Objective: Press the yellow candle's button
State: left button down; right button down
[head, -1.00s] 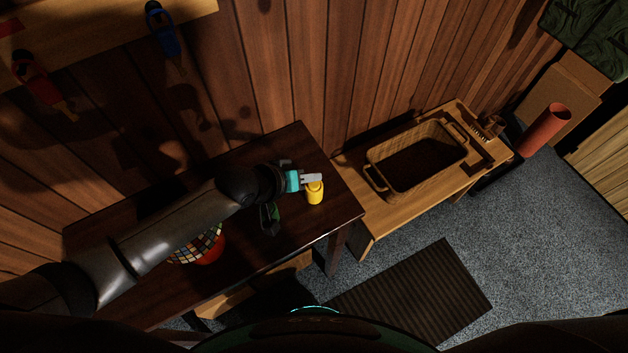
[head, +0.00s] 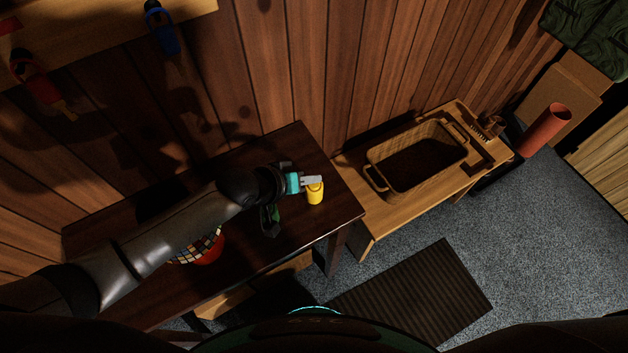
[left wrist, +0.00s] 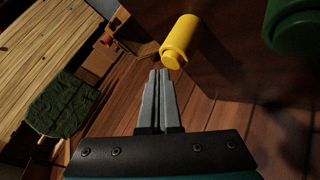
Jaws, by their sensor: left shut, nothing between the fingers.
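The yellow candle (head: 315,194) stands upright on the dark table (head: 330,205), near its right end. It also shows in the left wrist view (left wrist: 181,38), with a round knob-like end (left wrist: 172,60) facing the fingers. My left gripper (head: 314,180) is at the candle's upper end in the head view and covers part of it. Its fingers (left wrist: 159,74) are together and hold nothing. In the left wrist view the tips are just beside the knob-like end; I cannot tell whether they touch it. My right gripper is not in view.
A green candle (left wrist: 296,22) is at the wrist view's upper right. A multicoloured tiled ball (head: 195,246) and a red object (head: 210,252) lie under my left arm. A wicker basket (head: 374,155) stands on the bench to the right. The wood wall is behind.

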aim_at(311, 188)
pick_arm(q)
jog(key=shift+f+b, duration=0.3)
jog(key=shift+f, duration=0.2)
dwell(0.4)
jog(key=shift+r, duration=0.1)
jog(key=shift+r+p, duration=0.9)
jog(key=shift+p, duration=0.25)
notch_tip(311, 188, up, 6)
jog(key=p, duration=0.6)
